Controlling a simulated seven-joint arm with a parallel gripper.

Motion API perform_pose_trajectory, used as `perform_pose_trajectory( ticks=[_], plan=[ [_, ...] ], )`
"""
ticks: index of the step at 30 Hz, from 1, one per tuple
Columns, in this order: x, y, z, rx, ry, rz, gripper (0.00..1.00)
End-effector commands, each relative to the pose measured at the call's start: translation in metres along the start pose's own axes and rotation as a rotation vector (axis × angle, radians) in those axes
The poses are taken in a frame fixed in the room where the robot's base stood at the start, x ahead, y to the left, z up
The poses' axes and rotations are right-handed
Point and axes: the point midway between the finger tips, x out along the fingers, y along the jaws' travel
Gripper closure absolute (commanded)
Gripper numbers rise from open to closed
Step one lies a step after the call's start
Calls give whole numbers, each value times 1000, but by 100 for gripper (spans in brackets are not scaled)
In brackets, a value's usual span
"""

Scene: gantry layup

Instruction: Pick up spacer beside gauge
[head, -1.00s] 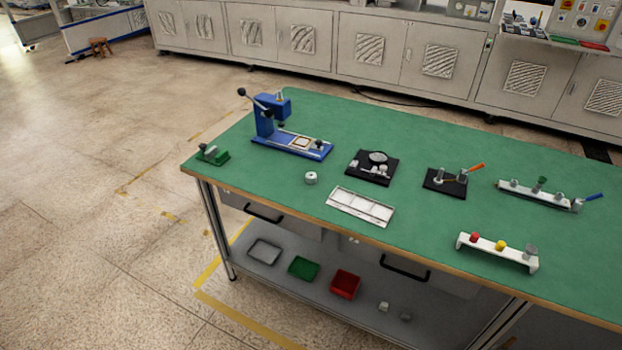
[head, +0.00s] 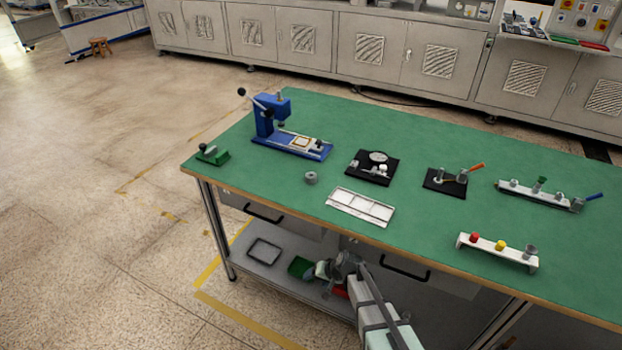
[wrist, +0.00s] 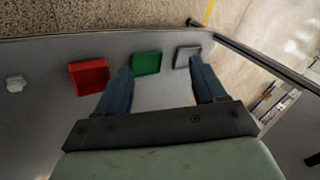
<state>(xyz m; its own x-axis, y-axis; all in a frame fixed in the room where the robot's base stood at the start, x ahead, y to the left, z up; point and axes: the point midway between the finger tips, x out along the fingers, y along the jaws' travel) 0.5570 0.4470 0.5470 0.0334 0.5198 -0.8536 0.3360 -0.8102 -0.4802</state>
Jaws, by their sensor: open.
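A small ring-shaped piece with a central hole, which looks like the spacer (head: 311,178), sits on the green bench top. It now looks grey. A black plate with a round dial-like part, probably the gauge (head: 378,157), lies to its right and slightly farther back, apart from it. My gripper (head: 323,270) is low at the bench's front, over the lower shelf and well below the spacer. In the wrist view my gripper (wrist: 161,66) is open and empty, its two dark blue fingers apart. The spacer does not show in the wrist view.
The lower shelf holds a red tray (wrist: 89,76), a green tray (wrist: 146,63), a grey tray (wrist: 187,56) and a small white piece (wrist: 15,84). On the bench, a white divided tray (head: 360,207) lies near the spacer, with a blue press (head: 290,145) behind. The bench's front edge (head: 300,230) overhangs the shelf.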

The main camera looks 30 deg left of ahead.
Motion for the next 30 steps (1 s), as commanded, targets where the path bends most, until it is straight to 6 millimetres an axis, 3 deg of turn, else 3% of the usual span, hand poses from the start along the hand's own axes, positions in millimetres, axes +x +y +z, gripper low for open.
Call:
perform_pose_trajectory(
  ticks=[1,3,12,18,21,24,30],
  plan=[
    [5,-34,-17,-24,24,-35,30],
    [7,-78,-35,-49,58,-84,30],
    [-5,-276,-85,-92,151,-296,30],
    [-31,-371,-111,23,106,-368,30],
    [-48,-396,-128,142,49,-352,30],
    [-65,-405,-145,269,-4,-307,30],
    [-97,-399,-177,540,-69,-173,30]
  ],
)
